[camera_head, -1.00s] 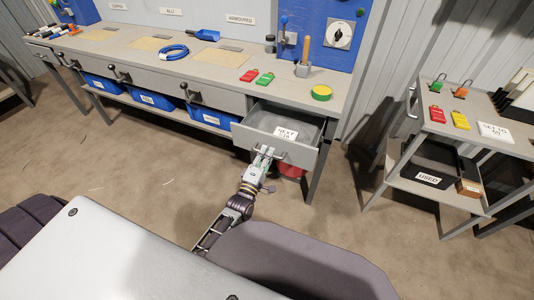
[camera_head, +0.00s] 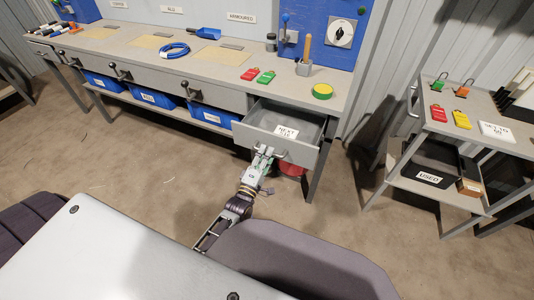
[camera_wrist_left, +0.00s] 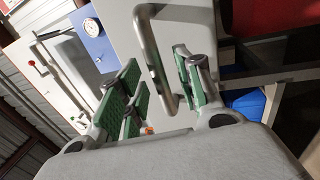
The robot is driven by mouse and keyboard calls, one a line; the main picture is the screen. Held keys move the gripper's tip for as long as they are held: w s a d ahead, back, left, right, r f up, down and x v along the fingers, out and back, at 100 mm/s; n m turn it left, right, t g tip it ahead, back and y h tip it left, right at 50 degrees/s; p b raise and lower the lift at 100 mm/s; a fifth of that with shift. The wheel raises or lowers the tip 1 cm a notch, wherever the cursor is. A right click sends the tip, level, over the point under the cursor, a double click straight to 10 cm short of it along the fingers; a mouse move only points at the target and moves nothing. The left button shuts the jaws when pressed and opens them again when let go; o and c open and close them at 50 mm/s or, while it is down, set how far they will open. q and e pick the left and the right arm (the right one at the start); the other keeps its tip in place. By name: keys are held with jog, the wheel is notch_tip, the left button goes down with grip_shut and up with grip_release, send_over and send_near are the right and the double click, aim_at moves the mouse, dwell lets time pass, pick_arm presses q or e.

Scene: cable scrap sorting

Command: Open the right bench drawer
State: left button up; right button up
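The right bench drawer (camera_head: 303,153) is pulled out from the bench, and its inside shows from above with a white label card in it. My left gripper (camera_head: 264,152) is at the drawer's front, by its handle. In the left wrist view, the metal bar handle (camera_wrist_left: 152,52) runs between the green-padded fingers of my left gripper (camera_wrist_left: 160,88). The fingers stand apart on either side of the bar, with a gap visible. The pale drawer front (camera_wrist_left: 205,25) is just beyond. My right gripper is not in view.
The bench top (camera_head: 225,72) holds a blue cable coil (camera_head: 173,51), red and green tags and a yellow-green roll (camera_head: 322,91). Blue bins (camera_head: 150,97) stand below. A red container (camera_head: 292,169) is under the drawer. A side shelf (camera_head: 450,133) stands right; floor in front is clear.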

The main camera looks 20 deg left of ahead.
pick_arm(q)
jog(key=s+f, duration=0.2)
jog(key=s, duration=0.8)
jog(key=shift+s+a, duration=0.2)
jog(key=shift+s, duration=0.05)
dwell(0.7)
